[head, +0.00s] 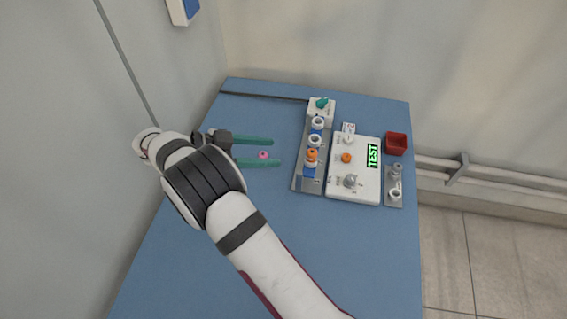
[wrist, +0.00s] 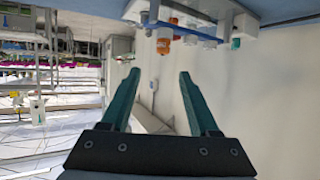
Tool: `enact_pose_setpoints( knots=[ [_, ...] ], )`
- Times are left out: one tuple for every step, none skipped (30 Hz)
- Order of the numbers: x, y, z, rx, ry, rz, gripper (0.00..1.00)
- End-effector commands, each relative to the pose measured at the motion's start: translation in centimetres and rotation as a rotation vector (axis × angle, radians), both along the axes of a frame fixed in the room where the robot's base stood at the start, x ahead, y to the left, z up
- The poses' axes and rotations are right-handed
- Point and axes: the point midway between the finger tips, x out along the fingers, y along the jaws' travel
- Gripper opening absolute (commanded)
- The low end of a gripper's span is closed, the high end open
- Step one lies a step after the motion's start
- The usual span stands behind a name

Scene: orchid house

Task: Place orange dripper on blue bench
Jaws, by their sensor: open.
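The orange dripper (head: 311,155) appears to be the orange-topped piece standing in the grey rack (head: 297,181) on the blue bench (head: 240,237). An orange piece also shows in the wrist view (wrist: 163,46), hanging near the top since that view is turned over; I take it for the same one. My gripper (head: 276,152) is open, its teal fingers pointing right toward the rack, to the left of the dripper and apart from it. In the wrist view my gripper (wrist: 159,72) has nothing between its fingers.
A small pink thing (head: 263,155) shows between the fingers in the head view. A white box (head: 343,185) with an orange knob and a green "TEST" display stands right of the rack. A red container (head: 396,143) and small grey rack (head: 393,172) lie farther right. The bench front is clear.

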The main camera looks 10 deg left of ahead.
Motion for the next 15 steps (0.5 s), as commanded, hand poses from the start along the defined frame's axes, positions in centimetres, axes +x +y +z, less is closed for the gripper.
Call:
enact_pose_setpoints(
  knots=[
    [0.0,0.1,0.0,0.000,0.000,0.000,0.61],
    [0.0,0.1,0.1,0.001,0.000,0.000,0.61],
    [0.0,-0.3,0.3,0.002,0.013,-0.005,0.61],
    [0.0,-0.9,0.6,0.005,0.038,-0.013,0.61],
    [0.1,-1.8,1.2,0.013,0.079,-0.025,0.61],
    [-0.1,-3.8,2.3,0.028,0.162,-0.045,0.61],
    [-0.4,-5.7,3.2,0.050,0.244,-0.059,0.61],
    [-1.0,-7.8,4.3,0.082,0.338,-0.071,0.61],
    [-2.3,-11.0,5.6,0.142,0.475,-0.080,0.61],
    [-3.7,-13.3,6.5,0.199,0.576,-0.075,0.61],
    [-5.4,-15.4,7.3,0.266,0.668,-0.059,0.61],
    [-8.0,-17.8,8.1,0.366,0.776,-0.025,0.61],
    [-10.1,-19.3,8.6,0.447,0.842,0.014,0.61],
    [-12.4,-20.4,8.9,0.531,0.894,0.063,0.61],
    [-15.3,-21.5,9.0,0.640,0.940,0.139,0.61]
  ],
)
